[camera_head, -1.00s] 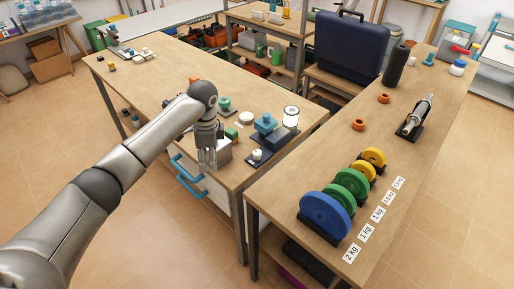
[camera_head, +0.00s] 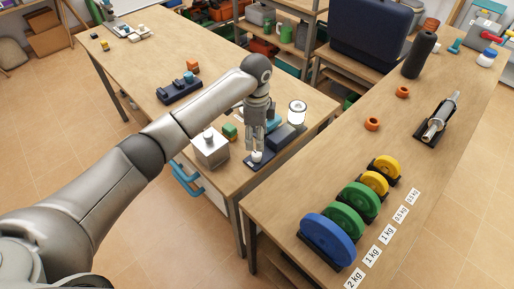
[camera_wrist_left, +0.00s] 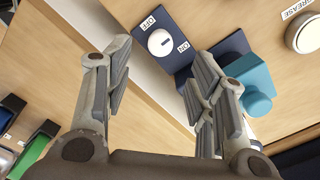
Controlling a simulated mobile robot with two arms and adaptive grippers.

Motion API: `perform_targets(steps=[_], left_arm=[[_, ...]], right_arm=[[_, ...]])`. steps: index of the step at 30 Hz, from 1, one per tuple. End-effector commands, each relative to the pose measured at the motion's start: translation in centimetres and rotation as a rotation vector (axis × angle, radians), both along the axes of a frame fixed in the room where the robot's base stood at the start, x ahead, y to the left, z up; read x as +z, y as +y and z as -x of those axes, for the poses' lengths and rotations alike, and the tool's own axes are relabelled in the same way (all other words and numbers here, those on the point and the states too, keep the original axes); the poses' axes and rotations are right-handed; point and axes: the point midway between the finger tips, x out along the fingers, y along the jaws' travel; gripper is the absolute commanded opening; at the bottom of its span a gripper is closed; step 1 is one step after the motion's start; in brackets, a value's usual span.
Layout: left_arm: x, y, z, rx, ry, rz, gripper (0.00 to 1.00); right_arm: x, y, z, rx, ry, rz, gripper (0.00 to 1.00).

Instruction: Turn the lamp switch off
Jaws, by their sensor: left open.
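The lamp switch is a white round knob (camera_head: 257,156) on a dark base on the wooden bench. In the left wrist view, the knob (camera_wrist_left: 160,42) sits between labels reading OFF and ON. My left gripper (camera_head: 255,147) points down just above the knob. In the left wrist view, its fingers (camera_wrist_left: 158,65) are spread apart, with the knob seen in the gap between them. Nothing is held. Whether a fingertip touches the switch base cannot be told. My right gripper is not in view.
A grey metal box (camera_head: 210,150) and a green block (camera_head: 230,131) stand left of the switch. A teal device (camera_wrist_left: 252,82) is close beside the right finger. A second bench (camera_head: 300,200) with weight plates lies across a narrow gap to the right.

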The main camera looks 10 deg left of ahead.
Motion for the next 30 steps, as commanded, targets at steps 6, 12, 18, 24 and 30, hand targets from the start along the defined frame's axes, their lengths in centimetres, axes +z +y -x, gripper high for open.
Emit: perform_targets(steps=[6,12,18,24,30], left_arm=[[-4.3,0.0,0.1,0.000,0.004,-0.001,0.51],[-6.8,0.0,0.1,-0.001,0.002,-0.001,0.51],[-7.6,0.0,0.0,-0.001,0.000,0.000,0.51],[-7.6,0.0,0.0,-0.001,0.000,0.000,0.51],[-7.6,0.0,0.0,-0.001,0.000,0.000,0.25]], right_arm=[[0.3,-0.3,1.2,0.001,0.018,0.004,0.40],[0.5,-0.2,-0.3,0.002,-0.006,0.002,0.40],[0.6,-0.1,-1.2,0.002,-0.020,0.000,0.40],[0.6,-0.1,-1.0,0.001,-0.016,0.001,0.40],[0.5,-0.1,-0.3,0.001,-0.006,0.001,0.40]])
